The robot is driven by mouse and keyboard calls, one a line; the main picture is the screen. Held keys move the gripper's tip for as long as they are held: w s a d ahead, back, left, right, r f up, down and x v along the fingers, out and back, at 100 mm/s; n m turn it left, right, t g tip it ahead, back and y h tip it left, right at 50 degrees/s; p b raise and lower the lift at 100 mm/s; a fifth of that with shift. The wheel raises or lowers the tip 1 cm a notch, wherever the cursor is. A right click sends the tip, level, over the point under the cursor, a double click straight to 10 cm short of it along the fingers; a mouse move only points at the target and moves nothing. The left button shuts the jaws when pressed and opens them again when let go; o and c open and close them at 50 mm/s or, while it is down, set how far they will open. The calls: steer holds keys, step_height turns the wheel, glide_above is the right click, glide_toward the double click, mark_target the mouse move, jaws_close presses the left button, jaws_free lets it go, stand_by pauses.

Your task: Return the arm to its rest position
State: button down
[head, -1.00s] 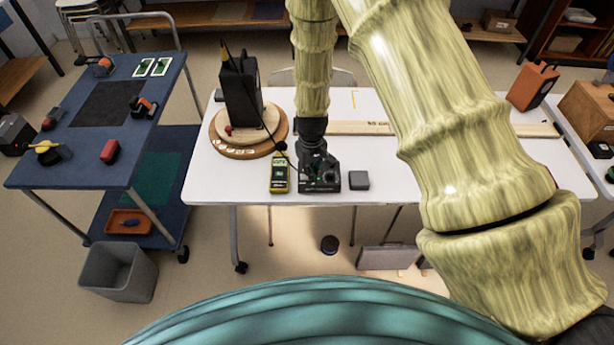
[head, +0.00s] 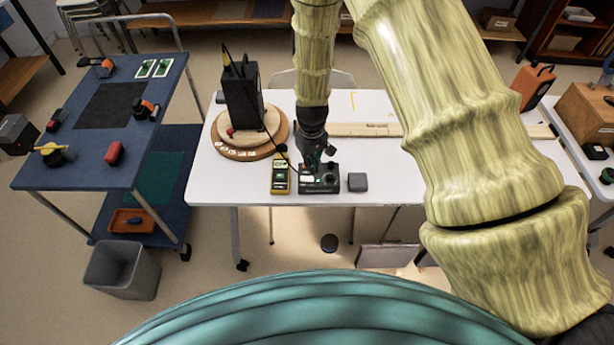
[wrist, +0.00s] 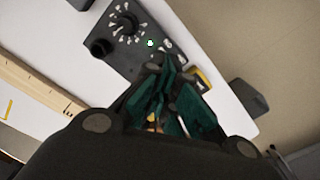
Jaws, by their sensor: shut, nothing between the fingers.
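My gripper (head: 318,160) hangs at the end of my pale yellow-green arm, over the back of a dark control box (head: 320,186) on the white table. Its fingers are shut with nothing between them; in the wrist view the green-dark fingers (wrist: 166,92) point at the control box (wrist: 128,40). That box has a large knob, dial marks and a small lit green spot. The gap between fingertips and box is hard to judge. The arm is bent, reaching forward over the table.
A cable runs beside the gripper. A blue cart (head: 80,172) stands left.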

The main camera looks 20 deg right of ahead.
steer(key=shift+r+p, duration=0.3)
steer(key=shift+r, duration=0.4)
steer(key=shift+f, duration=0.1)
steer(key=s+d+f+m+b, duration=0.1)
steer(key=s+d+f+b, duration=0.15)
steer(key=s+f, duration=0.65)
steer(key=s+d+f+m+b, duration=0.1)
steer(key=s+f+b, duration=0.2)
steer(key=s+f, duration=0.55)
steer(key=s+f+m+b, duration=0.1)
steer(key=s+f+b, duration=0.2)
steer(key=s, duration=1.5)
steer(key=shift+s+f, duration=0.15)
steer(key=shift+s, duration=0.25)
